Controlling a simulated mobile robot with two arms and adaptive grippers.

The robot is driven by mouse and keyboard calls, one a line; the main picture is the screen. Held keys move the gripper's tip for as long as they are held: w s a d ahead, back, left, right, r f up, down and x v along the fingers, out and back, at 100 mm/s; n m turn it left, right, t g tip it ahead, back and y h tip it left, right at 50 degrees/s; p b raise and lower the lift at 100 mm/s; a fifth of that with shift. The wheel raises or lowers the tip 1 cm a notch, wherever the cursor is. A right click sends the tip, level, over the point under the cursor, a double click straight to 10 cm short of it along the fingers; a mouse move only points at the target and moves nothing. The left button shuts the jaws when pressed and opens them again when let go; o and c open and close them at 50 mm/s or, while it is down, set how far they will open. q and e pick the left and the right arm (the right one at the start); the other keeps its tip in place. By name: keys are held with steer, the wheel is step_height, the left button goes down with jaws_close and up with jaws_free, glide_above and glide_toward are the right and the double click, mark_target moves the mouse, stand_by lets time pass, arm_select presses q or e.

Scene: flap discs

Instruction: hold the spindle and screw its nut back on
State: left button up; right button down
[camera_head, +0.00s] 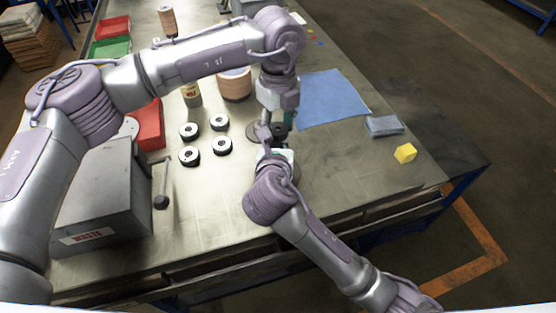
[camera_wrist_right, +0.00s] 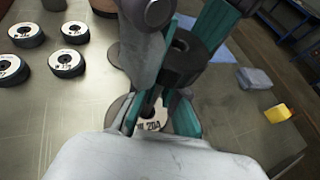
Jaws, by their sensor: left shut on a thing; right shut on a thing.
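The spindle (camera_wrist_right: 158,92) is a dark upright shaft, partly hidden between the teal fingers of my right gripper (camera_wrist_right: 160,108), which is shut on it. A disc with a printed white label (camera_wrist_right: 150,121) shows low around the fingers. The nut (camera_wrist_right: 184,58) is a dark, thick ring with a hole in its top, close above the spindle. My left gripper (camera_wrist_right: 190,35) comes down from above and is shut on the nut. In the head view both grippers meet near the table's middle, and my left gripper (camera_head: 277,118) hides most of the spindle and nut.
Several black-rimmed discs (camera_head: 220,123) lie left of the grippers. A blue cloth (camera_head: 332,98), a grey folded cloth (camera_head: 384,125) and a yellow block (camera_head: 405,153) are to the right. A grey waste box (camera_head: 105,205) and red bin (camera_head: 150,125) stand left. The table's front is mostly clear.

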arm_select(q)
steer(key=m, duration=3.1)
steer(key=shift+f, duration=0.1)
steer(key=m, duration=2)
steer(key=shift+w, duration=0.1)
